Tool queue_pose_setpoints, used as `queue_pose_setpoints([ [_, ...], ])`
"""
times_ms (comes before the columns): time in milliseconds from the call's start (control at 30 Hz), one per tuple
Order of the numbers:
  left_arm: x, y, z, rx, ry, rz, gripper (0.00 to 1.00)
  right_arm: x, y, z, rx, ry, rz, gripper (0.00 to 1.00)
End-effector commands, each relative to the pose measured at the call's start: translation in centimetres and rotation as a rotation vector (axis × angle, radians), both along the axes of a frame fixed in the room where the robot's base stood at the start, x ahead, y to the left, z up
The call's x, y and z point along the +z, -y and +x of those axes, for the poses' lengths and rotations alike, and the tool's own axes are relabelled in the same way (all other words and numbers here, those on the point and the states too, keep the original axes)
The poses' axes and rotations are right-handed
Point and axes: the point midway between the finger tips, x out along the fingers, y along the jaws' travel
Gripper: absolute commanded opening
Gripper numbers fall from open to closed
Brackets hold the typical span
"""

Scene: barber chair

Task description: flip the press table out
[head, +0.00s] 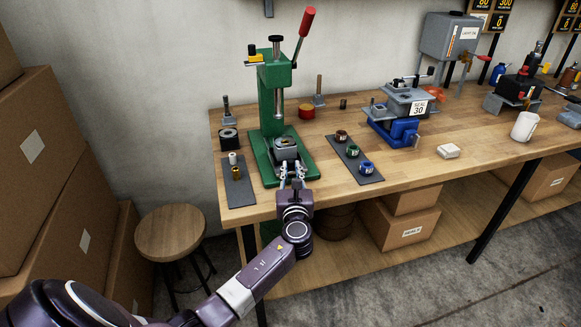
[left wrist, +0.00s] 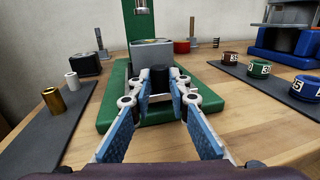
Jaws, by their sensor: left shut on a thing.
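The green arbor press (head: 272,100) stands on the wooden workbench with its red-tipped lever raised. Its press table appears to be the grey block (head: 285,146) low on the green base, under the ram. My left gripper (head: 291,172) reaches in from the front of the bench. The knob's join to the block is partly hidden. My right gripper is out of view.
A dark mat with small cylinders (head: 236,172) lies left of the press. A mat with coloured rings (head: 354,154) lies to its right. A blue-grey vise-like device (head: 400,118) stands farther right. A stool (head: 170,232) and cardboard boxes (head: 40,150) are at the left.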

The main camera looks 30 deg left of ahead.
Motion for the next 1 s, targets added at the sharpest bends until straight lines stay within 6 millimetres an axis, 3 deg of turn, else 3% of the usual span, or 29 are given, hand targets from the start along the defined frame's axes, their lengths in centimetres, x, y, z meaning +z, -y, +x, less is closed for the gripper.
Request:
queue_pose_setpoints([
  [100, 0.0, 1.5, -1.2, -0.003, -0.005, -0.001, 0.0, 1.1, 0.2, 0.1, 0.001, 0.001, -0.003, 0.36],
  [367, -0.2, 1.8, -1.4, -0.003, -0.004, -0.002, 0.0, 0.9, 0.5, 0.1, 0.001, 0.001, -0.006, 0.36],
  [400, -0.3, 1.8, -1.4, -0.003, -0.005, -0.002, 0.19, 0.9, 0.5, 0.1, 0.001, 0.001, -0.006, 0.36],
  [567, -0.2, 1.7, -1.4, -0.003, -0.004, -0.002, 0.34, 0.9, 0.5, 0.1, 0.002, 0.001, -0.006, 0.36],
  [867, -0.1, 1.8, -1.5, -0.003, -0.002, -0.002, 0.34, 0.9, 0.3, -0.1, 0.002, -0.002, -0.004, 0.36],
  [1000, -0.2, 2.6, -2.6, -0.004, -0.003, -0.002, 0.34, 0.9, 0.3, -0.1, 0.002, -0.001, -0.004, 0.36],
])
